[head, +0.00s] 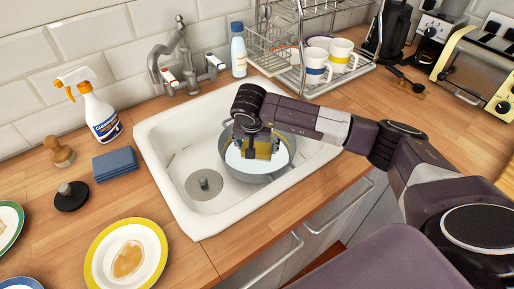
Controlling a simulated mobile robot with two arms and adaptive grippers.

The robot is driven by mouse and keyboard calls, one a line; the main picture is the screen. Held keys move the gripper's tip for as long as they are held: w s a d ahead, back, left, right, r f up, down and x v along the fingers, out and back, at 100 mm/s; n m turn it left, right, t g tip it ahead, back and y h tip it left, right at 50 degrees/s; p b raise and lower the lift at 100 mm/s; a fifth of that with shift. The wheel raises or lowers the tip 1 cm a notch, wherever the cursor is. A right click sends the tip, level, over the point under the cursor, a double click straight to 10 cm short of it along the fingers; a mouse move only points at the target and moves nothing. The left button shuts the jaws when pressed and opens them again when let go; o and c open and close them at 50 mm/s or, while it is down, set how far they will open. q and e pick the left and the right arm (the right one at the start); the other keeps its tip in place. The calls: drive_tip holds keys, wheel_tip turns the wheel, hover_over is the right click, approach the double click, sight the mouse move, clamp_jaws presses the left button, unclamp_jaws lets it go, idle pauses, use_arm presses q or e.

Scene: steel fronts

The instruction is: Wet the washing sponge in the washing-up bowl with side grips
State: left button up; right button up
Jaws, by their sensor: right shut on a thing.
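The washing-up bowl (262,176), grey with a pale inside, stands in the white sink (160,150), right of its drain. My right gripper (260,147) reaches down from above into the bowl. It is shut on the washing sponge (263,151), a yellow block partly hidden by the fingers. The sponge is over or in the pale surface inside the bowl; I cannot tell whether it touches water. The gripper and wrist cover the far rim of the bowl. My left gripper is out of view.
A faucet (178,62) rises behind the sink. A spray bottle (99,112), a blue cloth (115,164), a wooden-handled brush (60,152) and a black stopper (71,195) stand left. A stained yellow-rimmed plate (94,262) lies in front. A dish rack (283,70) with mugs stands behind right.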

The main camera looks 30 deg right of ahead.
sight(257, 146)
wheel_tip(257, 146, up, 11)
drive_tip(key=p, duration=0.6)
drive_tip(key=shift+r, duration=0.2)
idle(0.4)
